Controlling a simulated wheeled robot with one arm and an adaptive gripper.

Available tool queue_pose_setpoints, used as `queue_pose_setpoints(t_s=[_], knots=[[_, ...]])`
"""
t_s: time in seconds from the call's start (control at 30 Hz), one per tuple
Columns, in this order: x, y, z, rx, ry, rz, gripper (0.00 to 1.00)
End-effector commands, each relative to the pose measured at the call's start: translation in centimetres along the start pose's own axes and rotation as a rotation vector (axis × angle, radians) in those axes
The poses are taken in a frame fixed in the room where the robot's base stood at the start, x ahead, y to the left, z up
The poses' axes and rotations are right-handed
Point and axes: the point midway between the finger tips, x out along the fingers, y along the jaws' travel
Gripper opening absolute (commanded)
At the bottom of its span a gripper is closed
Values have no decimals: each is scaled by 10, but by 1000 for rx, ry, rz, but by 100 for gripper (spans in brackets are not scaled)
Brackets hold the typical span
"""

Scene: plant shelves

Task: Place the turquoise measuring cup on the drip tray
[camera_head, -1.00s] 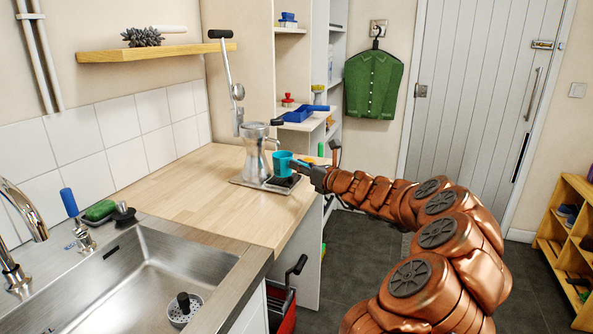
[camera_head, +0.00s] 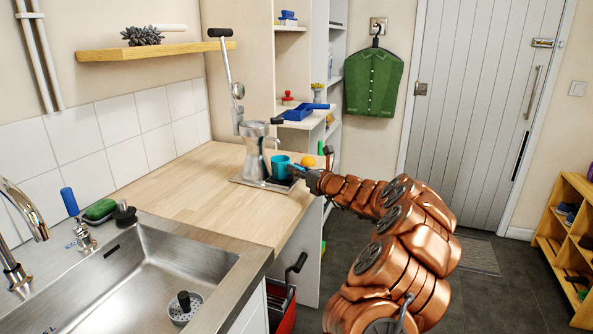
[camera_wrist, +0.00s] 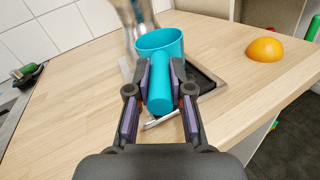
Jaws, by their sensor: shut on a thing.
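The turquoise measuring cup (camera_head: 281,169) is upright at the metal press on the wooden counter, its open top facing up in the wrist view (camera_wrist: 160,42). My gripper (camera_head: 299,172) is shut on its thick handle; the two fingers clasp the handle in the wrist view (camera_wrist: 161,82). The drip tray (camera_wrist: 207,82) is a dark tray in a metal base, showing to the right of and beneath the cup. Its edge also shows in the head view (camera_head: 279,188). I cannot tell whether the cup's bottom touches it.
The metal press (camera_head: 255,150) with its tall lever stands directly behind and left of the cup. An orange half (camera_wrist: 264,49) lies on the counter to the right. The sink (camera_head: 150,275) is at the front left. The counter's middle (camera_head: 190,190) is clear.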

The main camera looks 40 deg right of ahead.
Motion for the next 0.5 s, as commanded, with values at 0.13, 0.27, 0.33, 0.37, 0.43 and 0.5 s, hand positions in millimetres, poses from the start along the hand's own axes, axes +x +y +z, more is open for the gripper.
queue_pose_setpoints(t_s=[0.13, 0.27, 0.33, 0.37, 0.43, 0.5], knots=[[0, 0, 1, -1, -2, -1, 0], [0, 0, 0, -1, -2, -1, 0], [0, -1, -2, -1, -1, -1, 0], [0, -1, -2, -1, -1, -1, 0], [0, -1, -2, -2, -1, -1, 26], [0, -1, -2, -2, -1, -1, 33]])
